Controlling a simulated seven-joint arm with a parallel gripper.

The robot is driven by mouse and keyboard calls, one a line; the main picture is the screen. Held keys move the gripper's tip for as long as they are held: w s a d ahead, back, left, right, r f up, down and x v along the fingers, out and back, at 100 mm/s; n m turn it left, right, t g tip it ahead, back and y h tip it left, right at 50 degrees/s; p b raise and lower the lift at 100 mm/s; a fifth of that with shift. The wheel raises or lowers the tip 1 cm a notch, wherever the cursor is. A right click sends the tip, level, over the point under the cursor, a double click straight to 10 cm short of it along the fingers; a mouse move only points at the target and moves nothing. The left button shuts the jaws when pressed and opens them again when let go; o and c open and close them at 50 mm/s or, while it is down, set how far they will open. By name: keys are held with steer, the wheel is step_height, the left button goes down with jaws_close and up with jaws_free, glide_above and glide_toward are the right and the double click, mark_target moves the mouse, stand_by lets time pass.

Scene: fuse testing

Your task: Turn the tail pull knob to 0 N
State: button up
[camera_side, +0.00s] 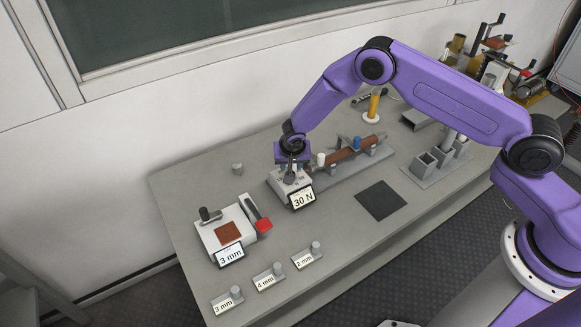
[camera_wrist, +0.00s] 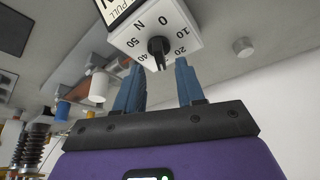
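The tail pull knob (camera_wrist: 158,47) is a small black knob on a white dial face (camera_wrist: 185,30) printed N, 0, 10, 20, 40 and 50; the mark at its lower side is hidden. Its thin pointer end is turned toward my gripper, between 20 and 40. My gripper (camera_wrist: 158,68) has its two blue fingers apart, with the knob between and just beyond the tips, not visibly touched. In the side view my gripper (camera_side: 291,172) is right above the white tester box, and the display (camera_side: 303,197) on it reads 30 N.
A white device (camera_side: 222,232) with a red-tipped lever and a 3 mm display stands at left. Several labelled blocks (camera_side: 268,277) line the front edge. A brown cylinder fixture (camera_side: 350,149) lies right of the box. A dark square mat (camera_side: 381,200) is on the right.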

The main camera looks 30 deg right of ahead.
steer(key=shift+x, duration=1.55)
steer(key=shift+c, duration=0.3)
jaws_close()
